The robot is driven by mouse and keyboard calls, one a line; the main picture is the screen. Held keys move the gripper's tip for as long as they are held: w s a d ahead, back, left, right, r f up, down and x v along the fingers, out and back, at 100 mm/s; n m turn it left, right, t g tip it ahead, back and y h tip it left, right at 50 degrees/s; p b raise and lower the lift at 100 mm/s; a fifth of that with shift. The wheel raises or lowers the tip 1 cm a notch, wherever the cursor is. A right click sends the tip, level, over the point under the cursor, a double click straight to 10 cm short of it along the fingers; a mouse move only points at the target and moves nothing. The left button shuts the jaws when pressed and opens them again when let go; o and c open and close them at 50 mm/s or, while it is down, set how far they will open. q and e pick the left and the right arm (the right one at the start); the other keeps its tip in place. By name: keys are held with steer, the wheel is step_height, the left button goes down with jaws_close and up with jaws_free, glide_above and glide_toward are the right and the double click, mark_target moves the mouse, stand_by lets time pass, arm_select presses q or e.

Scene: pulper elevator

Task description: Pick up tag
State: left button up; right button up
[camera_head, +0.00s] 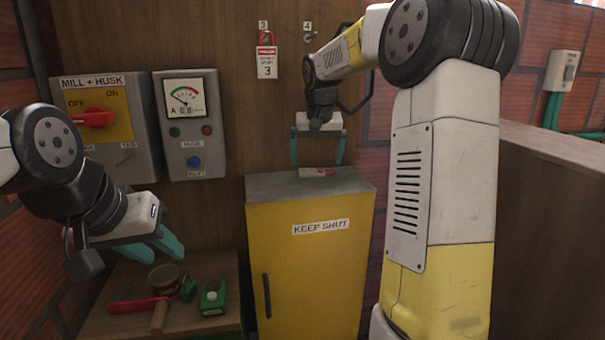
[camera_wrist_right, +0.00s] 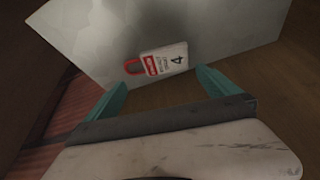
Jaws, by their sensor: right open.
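A white tag (camera_head: 317,172) with a red end lies flat on the grey top (camera_head: 270,185) of the yellow cabinet. In the right wrist view the tag (camera_wrist_right: 168,58) shows the number 4 and a red loop at its left end. My right gripper (camera_head: 317,160) is open above the cabinet top, its teal fingers apart with the tag between and beyond them; nothing is held. It also shows in the right wrist view (camera_wrist_right: 160,84). My left gripper (camera_head: 170,250) hangs over the low bench at left; its fingers overlap, so its opening is unclear.
Another tag marked 3 (camera_head: 267,62) hangs on the wooden back panel beside an empty hook labelled 4 (camera_head: 309,32). Switch box (camera_head: 105,120) and meter box (camera_head: 190,125) are mounted left of the cabinet (camera_head: 305,260). The bench (camera_head: 190,318) holds small tools and a tin.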

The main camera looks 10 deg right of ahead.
steer(key=shift+x, duration=1.25)
steer(key=c, duration=1.6)
steer(key=shift+r, duration=0.1)
steer(key=shift+r, duration=0.55)
steer(key=shift+s+r, duration=0.25)
steer(key=shift+s, duration=0.1)
steer(key=s, duration=0.5)
steer(key=s+a, duration=0.1)
steer(key=s, duration=0.5)
steer(key=s+a, duration=0.1)
steer(key=s, duration=0.5)
steer(key=shift+s+a+f, duration=0.1)
steer(key=shift+s+a, duration=0.05)
